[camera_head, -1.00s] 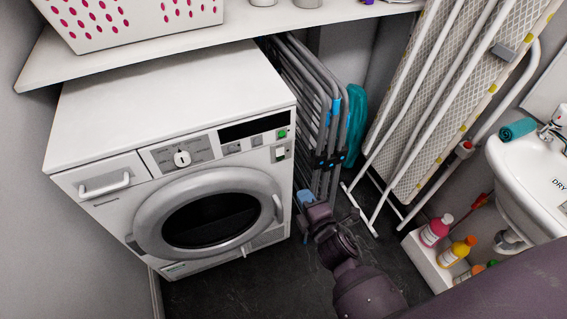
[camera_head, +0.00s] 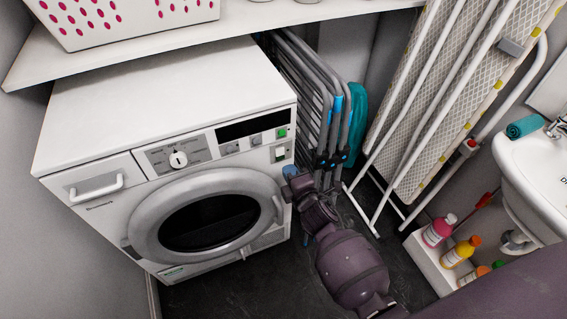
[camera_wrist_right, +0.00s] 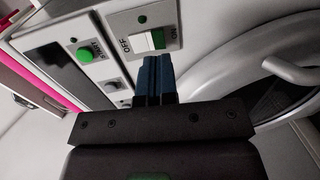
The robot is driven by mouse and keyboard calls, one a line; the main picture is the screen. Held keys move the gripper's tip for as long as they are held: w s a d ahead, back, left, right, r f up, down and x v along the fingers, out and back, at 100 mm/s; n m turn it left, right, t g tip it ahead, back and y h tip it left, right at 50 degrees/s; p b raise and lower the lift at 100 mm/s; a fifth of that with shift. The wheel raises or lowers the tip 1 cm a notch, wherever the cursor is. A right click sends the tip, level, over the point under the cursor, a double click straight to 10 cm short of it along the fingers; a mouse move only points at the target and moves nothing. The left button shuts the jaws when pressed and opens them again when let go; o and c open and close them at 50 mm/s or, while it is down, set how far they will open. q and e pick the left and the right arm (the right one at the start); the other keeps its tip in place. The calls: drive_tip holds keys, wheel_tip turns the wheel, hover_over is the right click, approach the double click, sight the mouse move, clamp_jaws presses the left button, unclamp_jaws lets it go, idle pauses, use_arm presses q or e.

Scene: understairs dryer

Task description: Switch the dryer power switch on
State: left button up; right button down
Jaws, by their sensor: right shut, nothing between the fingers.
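The dryer (camera_head: 165,150) is a white front-loader at the left of the head view. Its power switch (camera_head: 280,153) is a small rocker at the right end of the control panel. In the right wrist view the power switch (camera_wrist_right: 146,40) is a white rocker with a green strip on its ON side, between OFF and ON labels. I cannot tell which way it is set. My right gripper (camera_head: 288,172) is shut and empty, just below the switch. Its blue fingertips (camera_wrist_right: 157,58) overlap the switch plate's edge in the wrist view; contact is unclear. My left gripper is out of view.
A green start button (camera_wrist_right: 85,54) sits beside the switch. The round door (camera_head: 210,220) with its handle is below. Folded metal racks (camera_head: 318,120) stand right of the dryer, then an ironing board (camera_head: 440,110). A shelf (camera_head: 200,45) overhangs the dryer top.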

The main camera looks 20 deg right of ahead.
sight(281, 158)
drive_tip(key=shift+w+a+f, duration=0.1)
drive_tip(key=shift+w+f, duration=0.05)
drive_tip(key=shift+w, duration=0.4)
drive_tip(key=shift+w+f, duration=0.15)
drive_tip(key=shift+w, duration=0.4)
drive_tip(key=shift+w+b, duration=0.35)
drive_tip(key=shift+w, duration=0.5)
drive_tip(key=shift+w, duration=0.2)
